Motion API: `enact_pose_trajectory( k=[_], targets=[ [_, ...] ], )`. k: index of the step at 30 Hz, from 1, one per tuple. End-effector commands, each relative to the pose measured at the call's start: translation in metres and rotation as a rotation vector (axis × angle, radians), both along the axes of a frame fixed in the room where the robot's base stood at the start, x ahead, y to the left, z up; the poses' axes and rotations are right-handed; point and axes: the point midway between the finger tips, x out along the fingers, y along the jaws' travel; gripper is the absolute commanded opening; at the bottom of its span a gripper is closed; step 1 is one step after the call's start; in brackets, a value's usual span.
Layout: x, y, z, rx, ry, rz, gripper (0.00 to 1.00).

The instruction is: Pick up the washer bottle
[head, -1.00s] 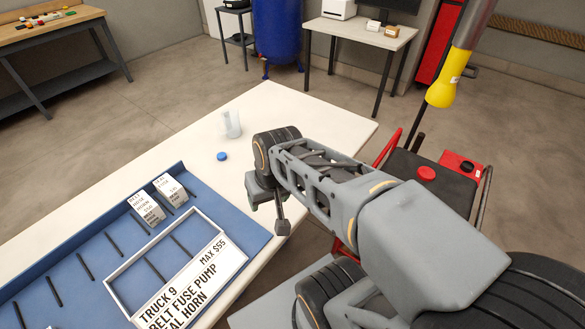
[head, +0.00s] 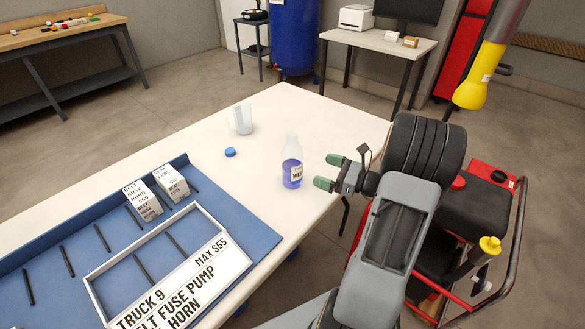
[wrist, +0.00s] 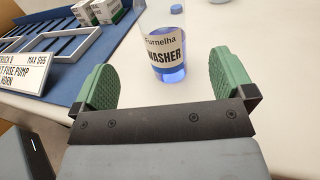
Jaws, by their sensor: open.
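The washer bottle (head: 292,165) stands upright on the white table (head: 262,212) near its right edge. It is clear, holds blue-violet liquid and has a white label. My gripper (head: 330,171) is open and empty, just right of the bottle in the head view, with its green fingertips pointing at it. In the wrist view the bottle (wrist: 165,45) shows beyond and between the green fingers, with its top cut off by the frame. The gripper (wrist: 162,82) does not touch it.
A blue cap (head: 230,152) and a clear jug (head: 241,119) are on the table behind the bottle. A blue mat (head: 60,240) with small boxes (head: 143,200) and a white framed sign tray (head: 187,272) lies to the left. A red cart (head: 497,174) stands at right.

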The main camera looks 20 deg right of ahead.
Motion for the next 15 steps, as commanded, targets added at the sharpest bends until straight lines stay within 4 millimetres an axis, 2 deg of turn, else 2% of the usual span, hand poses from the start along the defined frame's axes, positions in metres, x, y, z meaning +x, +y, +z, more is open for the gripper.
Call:
enact_pose_trajectory(
  k=[6,15],
  targets=[
    [0.030,0.026,0.000,-0.001,0.000,0.005,1.00],
    [0.048,0.040,0.000,-0.003,0.000,0.003,1.00]
  ],
)
